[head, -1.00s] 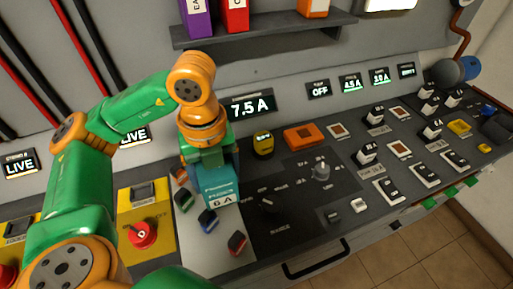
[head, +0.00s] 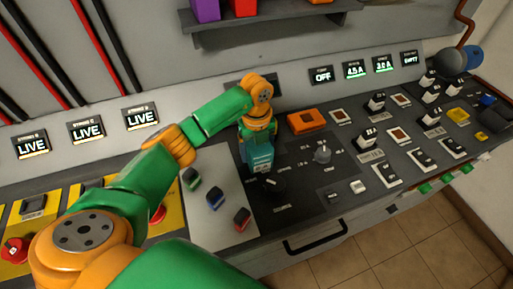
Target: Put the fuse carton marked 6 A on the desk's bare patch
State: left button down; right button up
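The teal fuse carton (head: 261,160) is in my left gripper (head: 259,146), at the back left of the black control panel, just behind a dark rotary knob (head: 270,186). The gripper looks shut on the carton's upper part. The mark, read as 6 A a second ago, is too small to read now. I cannot tell whether the carton touches the desk. A pale grey section (head: 222,232) of the desk (head: 290,222) lies nearer and to the left, with small green, blue and red pieces on it. My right gripper is not in view.
An orange block (head: 306,121) stands right of the gripper, with a silver knob (head: 322,154) in front of it. Several switches fill the desk's right side. A shelf (head: 265,30) with purple, red and orange boxes hangs above. Yellow panels with red buttons (head: 15,250) are left.

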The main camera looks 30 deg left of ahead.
pick_arm(q)
jog(key=shift+w+f, duration=0.1)
jog(key=shift+w, duration=0.05)
grip_release()
jog(key=shift+r, duration=0.55)
notch_tip(320, 180, up, 6)
jog(key=shift+f+b, duration=0.25)
jog(key=shift+b, duration=0.6)
notch_tip(320, 180, up, 6)
jog(key=shift+f+p, duration=0.15)
jog(key=shift+p, duration=0.35)
